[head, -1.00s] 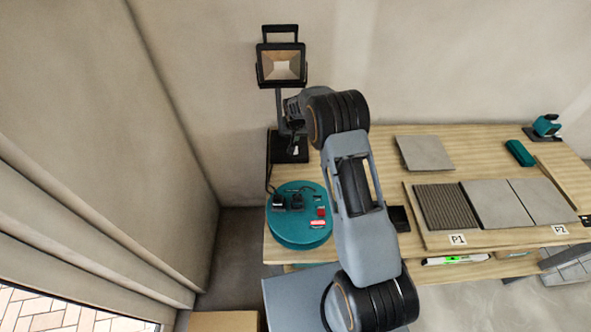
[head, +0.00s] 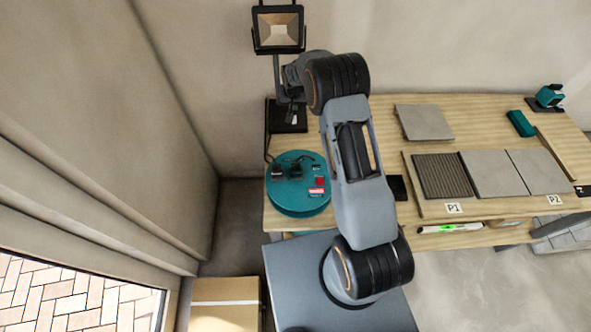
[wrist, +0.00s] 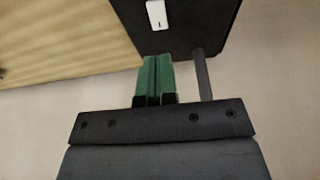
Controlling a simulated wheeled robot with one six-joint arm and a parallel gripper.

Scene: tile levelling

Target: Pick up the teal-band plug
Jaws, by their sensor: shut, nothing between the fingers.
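A round teal cable reel (head: 297,203) sits at the left end of the wooden bench. Dark plugs (head: 278,172) stand on its top, and another dark plug (head: 295,169) is beside them towards the middle. Any teal band is too small to make out, so I cannot tell which is the teal-band plug. My gripper (head: 290,116) is above the black lamp base, behind the reel. In the wrist view its green fingers (wrist: 158,76) are together and empty, pointing towards the dark base. No plug shows in the wrist view.
The work lamp (head: 278,30) stands on a black base (head: 288,122) close to my gripper; its post is right beside the fingers. Tiles (head: 490,174) lie on a board to the right. A marker (head: 450,228) lies at the front. A cardboard box (head: 226,303) is at lower left.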

